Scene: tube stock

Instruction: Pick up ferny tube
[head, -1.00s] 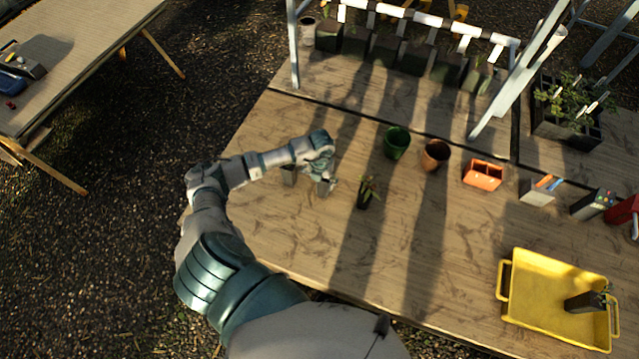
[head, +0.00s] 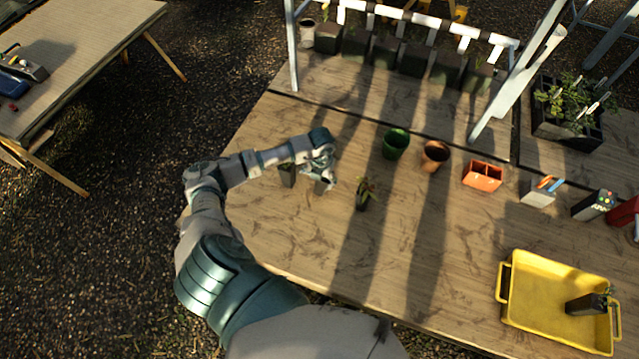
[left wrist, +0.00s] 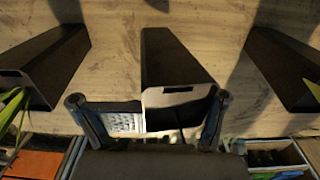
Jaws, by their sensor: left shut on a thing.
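In the head view my left gripper (head: 326,178) is at a dark square tube (head: 321,187) on the table, between two other tubes. In the left wrist view the left gripper (left wrist: 150,105) is shut on this middle tube (left wrist: 178,62), with one finger on each side of its pale rim. Its plant is not visible to me, so I cannot tell if it is the ferny one. A tube with reddish-green leaves (head: 366,193) stands to the right. Another tube with a small plant (head: 287,174) stands to the left. My right gripper is not in view.
A yellow tray (head: 535,262) at the front right holds a tube with a plant (head: 588,303). A green pot (head: 396,144), a terracotta pot (head: 435,156) and an orange box (head: 482,176) stand behind. The table front is clear.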

